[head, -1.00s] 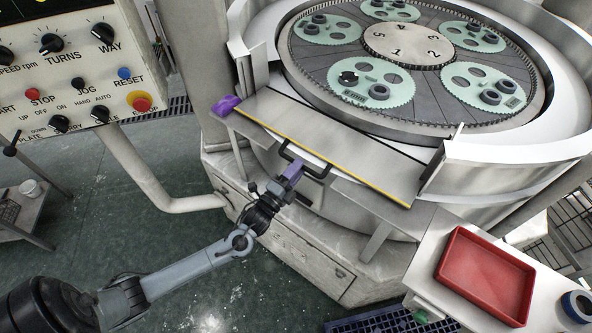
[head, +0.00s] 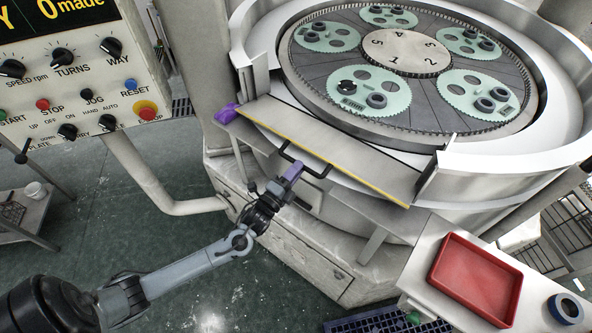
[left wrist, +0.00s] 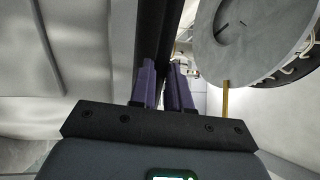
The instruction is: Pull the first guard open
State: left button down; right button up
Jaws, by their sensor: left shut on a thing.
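The guard (head: 330,150) is a flat grey panel with a yellow front edge, across the front of the round lapping machine. It lies sloping outward, below the rim. A black bar handle (head: 318,176) is on its front side. In the left wrist view the purple fingers (left wrist: 164,85) sit on either side of a dark bar (left wrist: 158,35); the exact contact is dim. My right gripper is not in view.
Toothed green carriers (head: 375,92) with dark rings lie on the turntable (head: 320,85) behind the guard. A purple object (head: 227,113) sits by the guard's left end. A control console (head: 75,75) stands left. A red tray (head: 478,282) lies on a side table at right.

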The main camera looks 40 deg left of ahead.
pick_arm(q)
jog(key=shift+r, duration=0.55)
jog(key=c, duration=1.1)
grip_release()
jog(key=shift+f, duration=0.1)
jog(key=b+v, duration=0.1)
jog(key=v, duration=0.9)
jog(key=shift+s, duration=0.35)
jog(key=shift+f, duration=0.15)
